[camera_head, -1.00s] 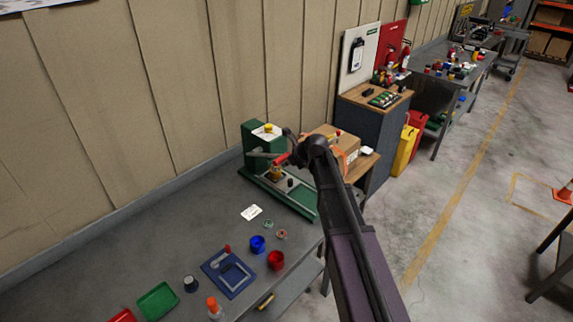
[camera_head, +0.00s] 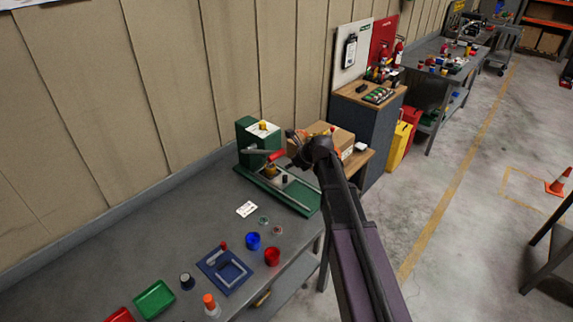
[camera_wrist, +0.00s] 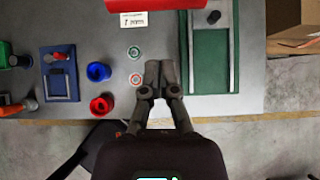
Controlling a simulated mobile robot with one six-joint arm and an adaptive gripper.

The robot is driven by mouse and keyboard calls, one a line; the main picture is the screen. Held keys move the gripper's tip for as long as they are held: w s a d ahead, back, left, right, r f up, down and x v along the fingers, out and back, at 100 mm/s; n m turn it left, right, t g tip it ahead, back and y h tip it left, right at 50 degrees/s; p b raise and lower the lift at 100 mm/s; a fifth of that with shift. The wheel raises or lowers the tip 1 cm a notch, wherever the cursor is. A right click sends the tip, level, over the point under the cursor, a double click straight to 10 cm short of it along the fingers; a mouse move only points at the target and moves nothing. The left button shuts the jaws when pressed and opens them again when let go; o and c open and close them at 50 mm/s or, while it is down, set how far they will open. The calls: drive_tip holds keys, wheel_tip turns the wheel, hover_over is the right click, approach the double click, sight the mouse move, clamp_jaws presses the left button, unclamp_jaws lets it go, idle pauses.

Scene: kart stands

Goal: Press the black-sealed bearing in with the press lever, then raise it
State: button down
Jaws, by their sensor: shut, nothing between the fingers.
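The green press (camera_head: 247,138) stands at the far end of the grey bench. Its lever has a red handle (camera_head: 276,155), which also shows at the top edge of the wrist view (camera_wrist: 155,4). The green press base (camera_wrist: 206,85) lies to the right of my fingers in the wrist view, with a small dark cylinder (camera_wrist: 213,17) on it. My gripper (camera_wrist: 161,66) is shut and empty, apart from the red handle in that view. In the head view my wrist is just right of the handle. I cannot make out the black-sealed bearing.
Two small rings, one green (camera_wrist: 134,51) and one red (camera_wrist: 136,80), lie on the bench left of my fingers. Blue (camera_wrist: 98,72) and red (camera_wrist: 102,105) cups and a blue fixture (camera_head: 224,270) stand nearby. A cardboard box (camera_head: 335,140) is beyond the press.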

drive_tip(key=p+v, duration=0.4)
drive_tip(key=v, duration=0.2)
drive_tip(key=shift+r+p, duration=0.3)
drive_tip(key=shift+r, duration=0.1)
drive_tip(key=shift+a+f, duration=0.1)
idle(0.3)
drive_tip(key=s+d+f+n+g+h+b, duration=0.3)
drive_tip(key=s+f+n+b, duration=0.4)
drive_tip(key=s+n, duration=0.5)
drive_tip(key=s+d+f+n+g+h+b, duration=0.2)
drive_tip(key=s+f+n+b, duration=0.5)
drive_tip(key=s+f+n, duration=0.5)
drive_tip(key=n+g, duration=0.1)
drive_tip(key=n, duration=0.2)
drive_tip(key=shift+d+h+b, duration=0.35)
drive_tip(key=shift+h+b, duration=0.05)
